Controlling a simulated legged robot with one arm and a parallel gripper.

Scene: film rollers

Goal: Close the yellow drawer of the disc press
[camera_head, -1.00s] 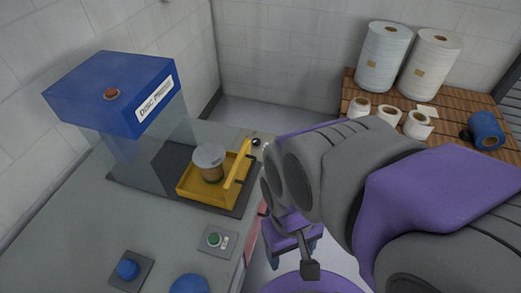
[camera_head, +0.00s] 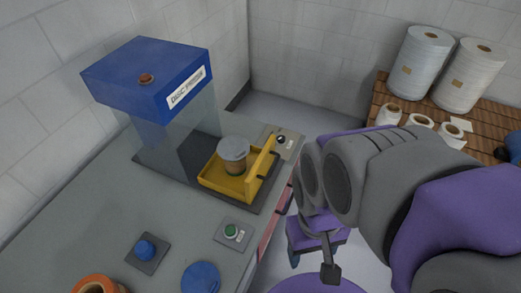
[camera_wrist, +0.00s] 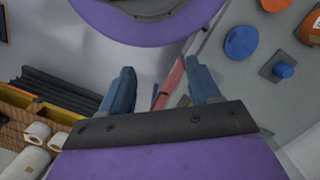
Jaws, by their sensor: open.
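The disc press (camera_head: 150,84) has a blue top and clear walls and stands on the grey counter at the left. Its yellow drawer (camera_head: 262,170) is pulled out, with its front panel facing right. A brown, grey-topped cylinder (camera_head: 234,155) stands in the drawer. My arm reaches down at the right of the drawer, beyond the counter edge, apart from the drawer. In the wrist view my gripper (camera_wrist: 160,90) is open, with two blue-grey fingers and nothing between them.
A wooden pallet with large white rolls (camera_head: 418,65) stands at the back right.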

